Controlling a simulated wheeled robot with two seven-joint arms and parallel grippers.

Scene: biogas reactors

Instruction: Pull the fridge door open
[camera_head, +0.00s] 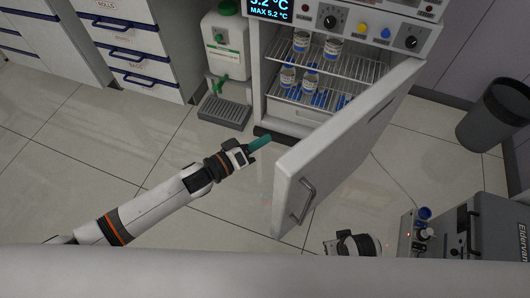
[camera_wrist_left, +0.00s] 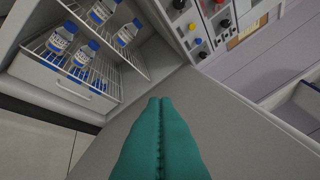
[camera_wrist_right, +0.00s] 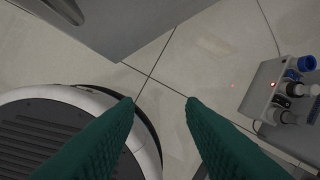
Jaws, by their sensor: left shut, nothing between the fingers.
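The fridge door (camera_head: 345,145) stands wide open, swung out toward me, with its bar handle (camera_head: 302,202) on the outer face. The fridge interior shows wire shelves (camera_head: 335,68) with several blue-labelled bottles, also visible in the left wrist view (camera_wrist_left: 80,55). My left gripper (camera_head: 268,139) is shut and empty, on the inner side of the door near its free edge. In the left wrist view its green fingers (camera_wrist_left: 160,100) are together in front of the grey door face (camera_wrist_left: 250,130); contact cannot be told. My right gripper (camera_wrist_right: 160,100) is open and empty above the floor.
A white canister (camera_head: 225,45) with a green tap stands left of the fridge above a drip tray (camera_head: 224,112). Drawers (camera_head: 140,55) are further left. A dark bin (camera_head: 495,115) and a grey device (camera_head: 480,225) are at the right. The floor at left is clear.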

